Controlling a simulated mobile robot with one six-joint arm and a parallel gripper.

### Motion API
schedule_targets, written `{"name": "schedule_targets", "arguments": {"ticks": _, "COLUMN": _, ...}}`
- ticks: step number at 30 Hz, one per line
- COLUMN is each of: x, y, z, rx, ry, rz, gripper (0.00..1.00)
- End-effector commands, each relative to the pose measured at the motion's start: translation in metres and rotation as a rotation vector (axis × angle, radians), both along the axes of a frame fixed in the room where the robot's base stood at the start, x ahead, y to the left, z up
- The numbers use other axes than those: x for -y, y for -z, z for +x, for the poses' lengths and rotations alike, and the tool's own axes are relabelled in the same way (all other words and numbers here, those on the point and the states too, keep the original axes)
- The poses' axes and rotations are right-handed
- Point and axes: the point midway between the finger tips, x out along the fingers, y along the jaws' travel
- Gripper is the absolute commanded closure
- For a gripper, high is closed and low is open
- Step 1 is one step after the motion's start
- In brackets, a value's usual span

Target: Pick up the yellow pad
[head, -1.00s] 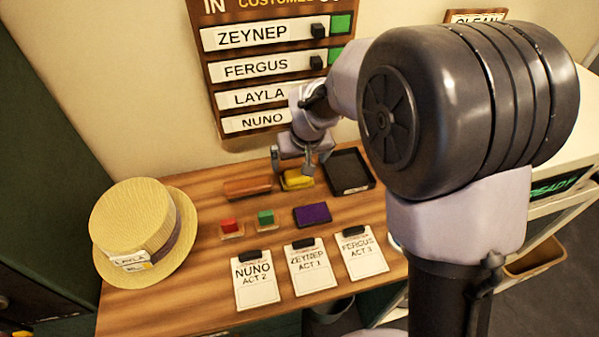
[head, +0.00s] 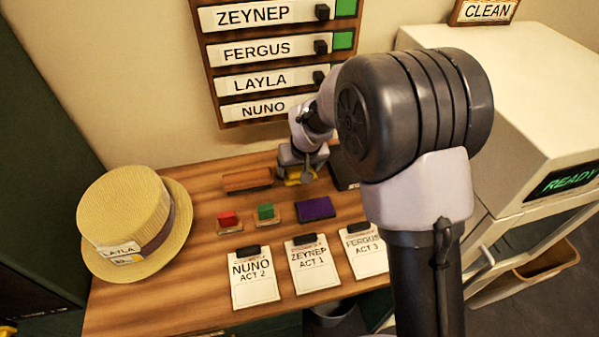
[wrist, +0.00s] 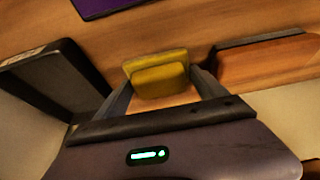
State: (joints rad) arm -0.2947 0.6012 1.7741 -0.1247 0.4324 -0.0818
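The yellow pad (wrist: 160,78) lies on the wooden table and sits between the two fingers of my gripper (wrist: 160,75) in the wrist view. The fingers stand to its left and right, spread apart, with what look like narrow gaps at its sides; contact is not clear. In the head view my gripper (head: 302,180) is down at the back of the table, over the yellow pad (head: 297,181), and hides much of it.
A brown block (head: 247,180) lies left of the pad, and a black tray (head: 344,170) is close on its right, partly hidden by my arm. A purple pad (head: 317,208), a red stamp (head: 228,217) and a green stamp (head: 266,211) lie in front. A straw hat (head: 125,215) is at the left.

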Motion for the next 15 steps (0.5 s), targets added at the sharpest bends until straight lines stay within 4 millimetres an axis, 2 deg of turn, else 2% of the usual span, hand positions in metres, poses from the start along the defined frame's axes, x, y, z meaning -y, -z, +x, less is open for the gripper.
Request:
{"name": "schedule_targets", "arguments": {"ticks": 1, "x": 0.000, "y": 0.000, "z": 0.000, "rx": 0.000, "ry": 0.000, "rz": 0.000, "gripper": 0.47}}
{"name": "schedule_targets", "arguments": {"ticks": 3, "x": 0.000, "y": 0.000, "z": 0.000, "rx": 0.000, "ry": 0.000, "rz": 0.000, "gripper": 0.60}}
{"name": "schedule_targets", "arguments": {"ticks": 10, "x": 0.000, "y": -0.005, "z": 0.000, "rx": 0.001, "ry": 0.000, "rz": 0.000, "gripper": 0.60}}
{"name": "schedule_targets", "arguments": {"ticks": 11, "x": 0.000, "y": -0.010, "z": 0.000, "rx": 0.001, "ry": 0.000, "rz": 0.000, "gripper": 0.60}}
{"name": "schedule_targets", "arguments": {"ticks": 15, "x": 0.000, "y": -0.049, "z": 0.001, "rx": 0.004, "ry": 0.001, "rz": 0.001, "gripper": 0.60}}
